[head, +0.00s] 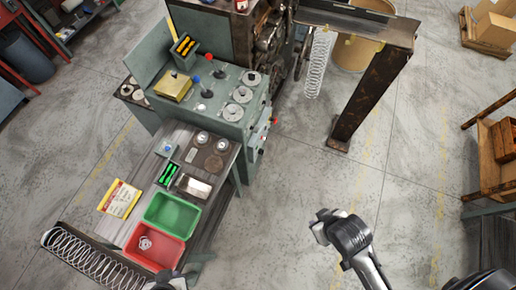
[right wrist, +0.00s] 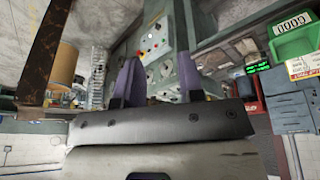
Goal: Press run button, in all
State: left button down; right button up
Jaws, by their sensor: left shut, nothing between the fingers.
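The machine's grey-green control box (head: 215,95) stands at upper middle in the head view. Small buttons (head: 262,137) sit on its right side face, with a red one (head: 275,121) near the top. The right wrist view shows a pale panel (right wrist: 155,38) with red and other small buttons beyond my right gripper. I cannot read which is the run button. My left gripper (head: 168,281) is shut and empty at the bottom edge, just below the red bin. My right gripper (right wrist: 160,80) is open and empty, its purple fingers pointing toward the machine, apart from the panel.
The bench holds a green bin (head: 172,213), a red bin (head: 154,246) and a yellow card (head: 120,199). A long spring (head: 85,258) lies at lower left. A rusty post (head: 367,100) stands right of the machine. Clear floor lies between post and bench.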

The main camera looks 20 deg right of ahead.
jog(key=shift+s+a, duration=0.15)
jog(key=shift+a, duration=0.1)
grip_shut()
jog(key=shift+d, duration=0.2)
dwell(0.5)
jog(key=shift+a, duration=0.15)
dwell(0.4)
